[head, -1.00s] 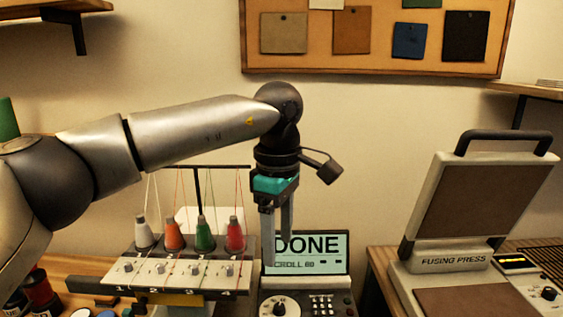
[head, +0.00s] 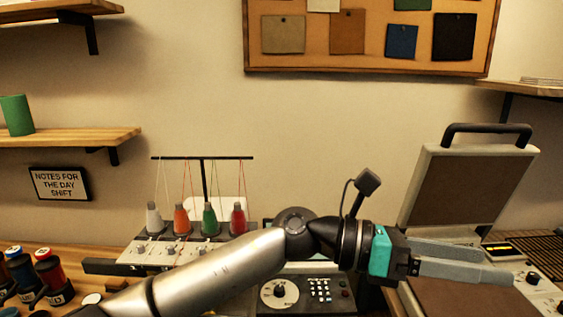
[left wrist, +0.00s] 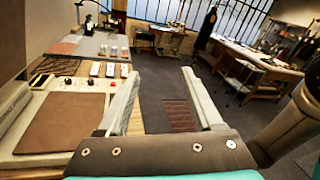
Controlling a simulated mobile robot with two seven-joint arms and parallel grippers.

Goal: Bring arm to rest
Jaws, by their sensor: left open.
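My left arm comes in from the lower left in the head view. It lies low across the front of the sewing console. My left gripper (head: 462,260) points to the right, in front of the fusing press (head: 468,192). Its two grey fingers are apart with nothing between them. In the left wrist view the open fingers (left wrist: 165,100) show with floor beyond, and the press's brown lower plate (left wrist: 60,122) is to their left. My right gripper is in neither view.
The thread stand with several cones (head: 209,220) stands behind my left arm. The control panel (head: 318,290) is partly hidden by the arm. Thread spools (head: 50,272) stand at the left. A pinboard (head: 370,68) hangs above. Open floor (left wrist: 165,85) shows in the left wrist view.

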